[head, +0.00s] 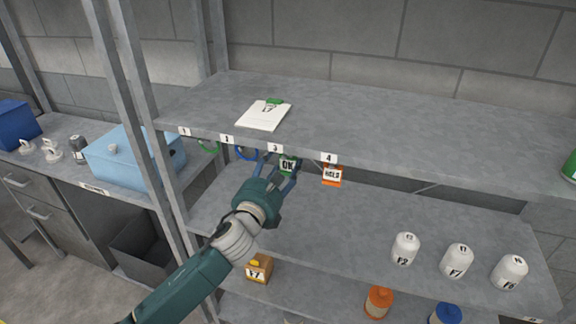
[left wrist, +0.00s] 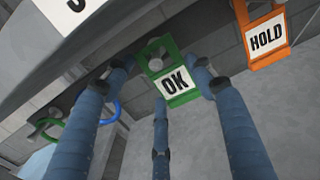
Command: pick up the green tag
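The green tag (head: 287,165) with a white "OK" label hangs under the front edge of the upper shelf, below number 3. It also shows in the left wrist view (left wrist: 173,78), hanging from a round peg. My left gripper (head: 279,172) is at the tag, coming from below. In the left wrist view its blue fingers (left wrist: 163,85) stand spread on both sides of the tag, with a third finger below it. I see a gap between the left finger and the tag; the right finger is close to its edge. My right gripper is not in view.
An orange "HOLD" tag (head: 332,175) hangs close by on the right. A blue ring (head: 246,153) and a green ring (head: 209,146) hang on the left. The upper shelf (head: 380,125) lies just above. White bottles (head: 404,248) stand on the lower shelf at the right.

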